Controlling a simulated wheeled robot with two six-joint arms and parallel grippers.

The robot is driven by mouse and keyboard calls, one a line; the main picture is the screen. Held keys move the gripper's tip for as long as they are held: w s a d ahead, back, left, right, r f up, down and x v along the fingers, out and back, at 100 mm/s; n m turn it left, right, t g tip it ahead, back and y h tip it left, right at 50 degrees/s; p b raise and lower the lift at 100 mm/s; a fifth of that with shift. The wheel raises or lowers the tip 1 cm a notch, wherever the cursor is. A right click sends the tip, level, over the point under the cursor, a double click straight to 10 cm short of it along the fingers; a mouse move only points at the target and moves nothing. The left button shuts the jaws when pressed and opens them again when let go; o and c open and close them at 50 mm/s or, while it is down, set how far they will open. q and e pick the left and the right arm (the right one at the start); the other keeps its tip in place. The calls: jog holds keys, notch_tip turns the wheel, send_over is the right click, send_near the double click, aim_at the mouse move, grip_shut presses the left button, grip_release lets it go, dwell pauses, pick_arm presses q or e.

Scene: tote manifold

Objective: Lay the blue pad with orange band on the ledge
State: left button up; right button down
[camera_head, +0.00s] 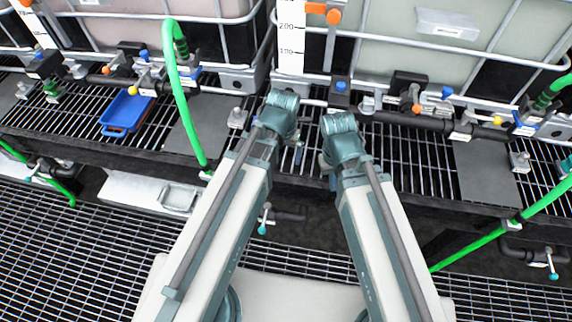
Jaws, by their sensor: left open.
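A blue tray-like piece (127,112) with a raised rim lies on the black grating at the left, and a strip of orange shows along its right side. I cannot tell if this is the pad with the orange band; no other blue and orange pad is plain to see. I cannot tell which surface is the ledge. My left gripper (297,154) is open, beyond the end of my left arm at the middle, well right of the blue piece. My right gripper (329,172) is mostly hidden behind my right wrist, so its jaws cannot be made out.
Caged tanks (420,45) with pipes and coloured valves line the back. A green hose (183,95) hangs between the blue piece and my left arm. Grey plates (485,170) lie on the grating. A white box (150,192) stands below at the left.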

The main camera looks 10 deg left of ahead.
pick_arm(q)
jog(key=s+d+m+g+y, duration=0.1)
jog(key=s+d, duration=0.2)
jog(key=s, duration=0.4)
jog(key=shift+s+d+g, duration=0.2)
jog(key=shift+s+g, duration=0.1)
jog(key=shift+s, duration=0.1)
